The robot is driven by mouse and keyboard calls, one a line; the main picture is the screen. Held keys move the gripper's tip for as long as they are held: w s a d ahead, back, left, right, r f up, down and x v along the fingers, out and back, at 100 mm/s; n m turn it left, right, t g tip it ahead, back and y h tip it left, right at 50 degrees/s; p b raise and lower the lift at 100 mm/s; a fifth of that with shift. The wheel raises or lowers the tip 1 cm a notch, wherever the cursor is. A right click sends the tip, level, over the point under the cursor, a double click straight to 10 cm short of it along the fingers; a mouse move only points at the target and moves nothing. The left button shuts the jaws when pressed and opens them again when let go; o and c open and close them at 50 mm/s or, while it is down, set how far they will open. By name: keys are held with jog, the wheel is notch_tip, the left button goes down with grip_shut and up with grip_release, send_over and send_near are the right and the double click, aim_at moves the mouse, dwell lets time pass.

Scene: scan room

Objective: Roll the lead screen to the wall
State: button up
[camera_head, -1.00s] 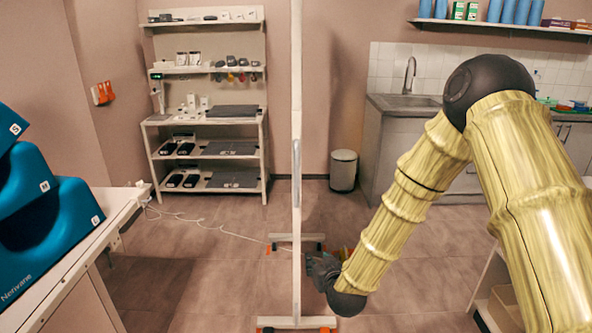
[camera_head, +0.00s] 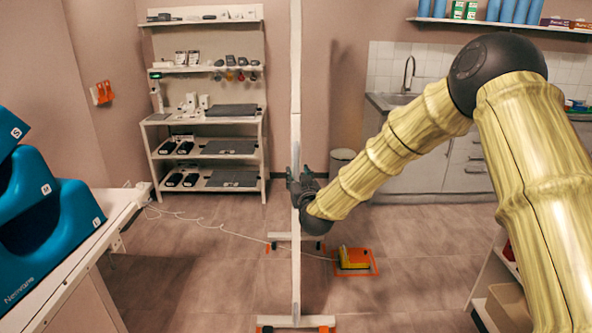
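The lead screen (camera_head: 296,90) stands upright and is seen edge-on, a tall thin pale panel in the middle of the view. Its feet rest on the floor, the near one (camera_head: 296,321) having orange ends. My gripper (camera_head: 297,181) is at the screen's edge, at the height where its handle sits, coming from the right. The dark fingers overlap the edge and cover most of the handle. Whether they are closed on it is too small to tell. The back wall (camera_head: 345,60) is behind the screen.
A yellow pedal (camera_head: 354,258) lies in an orange floor outline right of the screen, its white cable (camera_head: 215,226) running left across the floor. A table with blue cushions (camera_head: 45,225) is left.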

aim_at(297, 172)
jog(key=shift+w+a+p, duration=0.15)
jog(key=shift+w+a, duration=0.05)
jog(key=shift+w, duration=0.7)
jog(key=shift+w+a+p, duration=0.15)
jog(key=shift+w, duration=0.7)
grip_shut()
